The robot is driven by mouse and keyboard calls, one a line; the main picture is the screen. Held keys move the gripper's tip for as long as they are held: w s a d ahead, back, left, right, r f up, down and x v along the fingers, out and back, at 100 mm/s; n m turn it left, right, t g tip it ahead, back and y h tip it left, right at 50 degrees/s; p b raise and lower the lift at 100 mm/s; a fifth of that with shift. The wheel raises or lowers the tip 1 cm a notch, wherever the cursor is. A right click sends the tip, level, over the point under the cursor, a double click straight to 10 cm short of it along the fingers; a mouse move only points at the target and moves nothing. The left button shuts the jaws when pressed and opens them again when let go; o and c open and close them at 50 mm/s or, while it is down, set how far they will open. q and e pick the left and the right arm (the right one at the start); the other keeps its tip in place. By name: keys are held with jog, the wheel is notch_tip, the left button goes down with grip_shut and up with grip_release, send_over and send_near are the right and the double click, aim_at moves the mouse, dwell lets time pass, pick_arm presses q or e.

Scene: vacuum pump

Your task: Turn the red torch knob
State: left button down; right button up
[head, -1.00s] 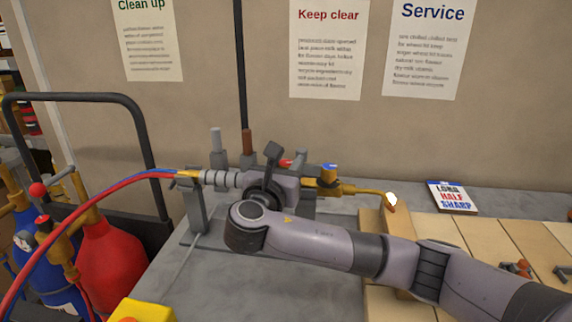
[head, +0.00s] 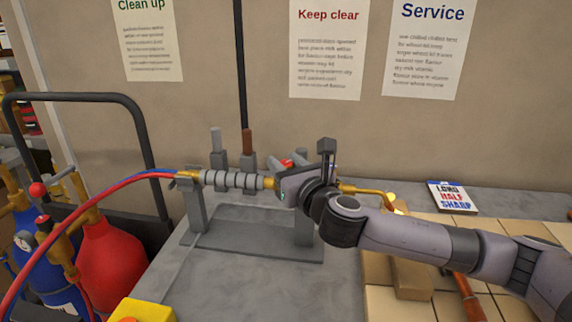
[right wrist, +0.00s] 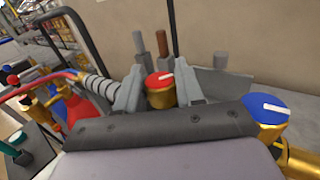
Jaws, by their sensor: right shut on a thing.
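The brass torch (head: 271,182) rests across a grey stand (head: 258,243). Its nozzle (head: 372,191) points right, with a yellow glow at the tip. The red torch knob (right wrist: 159,80), with a white mark on top, sits between the two grey fingers of my right gripper (right wrist: 159,88) in the right wrist view. In the head view only a bit of red knob (head: 287,163) shows beside my right gripper (head: 283,168), which is shut on it. The blue knob (right wrist: 267,107) is right of the gripper in the wrist view. My left gripper is not in view.
Red and blue hoses (head: 95,203) run left to a red cylinder (head: 108,255) and a blue cylinder (head: 45,275). Bricks (head: 412,255) lie under the nozzle and my right arm. A booklet (head: 451,197) lies at the back right.

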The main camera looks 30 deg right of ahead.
jog(key=shift+n+y, duration=0.3)
jog(key=shift+y, duration=0.2)
jog(key=o, duration=0.9)
jog(key=shift+o, duration=0.2)
jog(key=s+b, duration=0.1)
jog(key=s, duration=0.6)
jog(key=shift+s, duration=0.1)
